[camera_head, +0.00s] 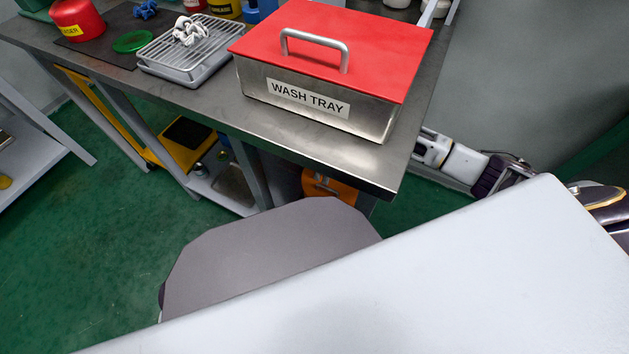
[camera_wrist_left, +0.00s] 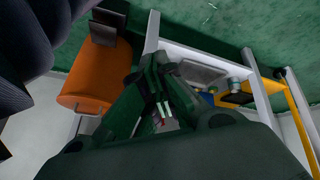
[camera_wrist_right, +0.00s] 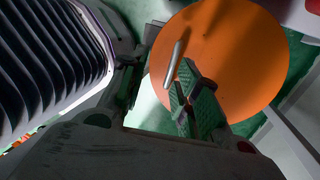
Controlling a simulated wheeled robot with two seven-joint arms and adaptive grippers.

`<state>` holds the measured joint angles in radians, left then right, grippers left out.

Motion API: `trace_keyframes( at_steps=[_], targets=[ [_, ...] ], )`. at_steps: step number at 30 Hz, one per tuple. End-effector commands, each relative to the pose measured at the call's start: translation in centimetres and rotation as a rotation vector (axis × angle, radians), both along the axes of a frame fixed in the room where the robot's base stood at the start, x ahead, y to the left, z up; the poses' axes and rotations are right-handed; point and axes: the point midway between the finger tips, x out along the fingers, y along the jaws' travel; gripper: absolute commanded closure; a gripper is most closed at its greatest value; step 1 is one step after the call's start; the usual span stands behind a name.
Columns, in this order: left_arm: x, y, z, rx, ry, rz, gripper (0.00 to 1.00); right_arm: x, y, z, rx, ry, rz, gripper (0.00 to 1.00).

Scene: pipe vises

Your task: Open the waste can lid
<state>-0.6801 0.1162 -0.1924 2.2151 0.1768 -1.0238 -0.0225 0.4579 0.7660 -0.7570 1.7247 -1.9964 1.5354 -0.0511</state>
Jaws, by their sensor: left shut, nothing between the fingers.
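The orange waste can stands under the bench; part of it (camera_head: 335,187) shows in the head view, and its side (camera_wrist_left: 88,75) shows in the left wrist view. Its round orange lid (camera_wrist_right: 235,55) fills much of the right wrist view and looks closed. A silver bar handle (camera_wrist_right: 174,64) crosses the lid. My right gripper (camera_wrist_right: 157,92) is open over the lid, with the handle just ahead of the gap between its fingers; I see no contact. In the head view its fingers are hidden behind the bench. My left gripper (camera_wrist_left: 160,118) is shut and empty, pointing under the bench.
The steel bench (camera_head: 215,100) carries a red-lidded wash tray (camera_head: 370,118), a wire-rack tray (camera_head: 190,75) and a red can (camera_head: 78,18). Its legs and a lower shelf (camera_wrist_left: 205,50) stand close to my left gripper. Green floor is clear at left.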

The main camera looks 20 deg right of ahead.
Motion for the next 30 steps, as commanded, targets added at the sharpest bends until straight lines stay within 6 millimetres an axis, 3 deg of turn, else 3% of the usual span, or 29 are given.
trace_keyframes(
  at_steps=[6,20,30],
  targets=[
    [0.0,-0.2,0.9,-0.01,-0.011,-0.005,1.0,0.0,-1.7,0.0,-0.093,-0.025,0.044,0.68],
    [0.0,-0.2,1.0,-0.012,-0.013,-0.004,1.0,0.0,-1.8,-0.1,-0.098,-0.025,0.046,0.68],
    [0.1,-0.6,-0.8,-0.038,-0.037,0.009,1.0,-0.4,-1.4,-2.6,-0.095,-0.023,0.046,0.68]
  ],
)
